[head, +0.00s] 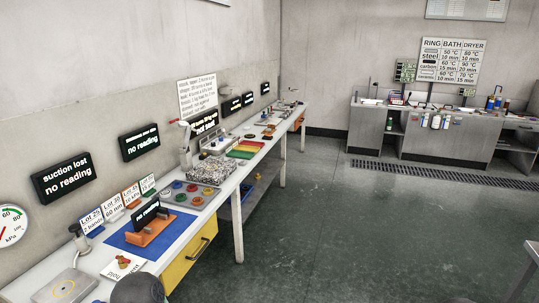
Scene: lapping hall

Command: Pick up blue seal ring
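Several small coloured seal rings lie on a grey tray (205,207) on the long bench along the left wall. Neither of my grippers is in view, and nothing is seen touching the rings.
A blue mat (118,240) with an orange stand (150,231) is nearer on the bench. A box of mottled grey bits (208,171) and a colour-striped tray (245,149) lie beyond the rings. A yellow drawer (190,255) is below. The floor right of the bench is clear.

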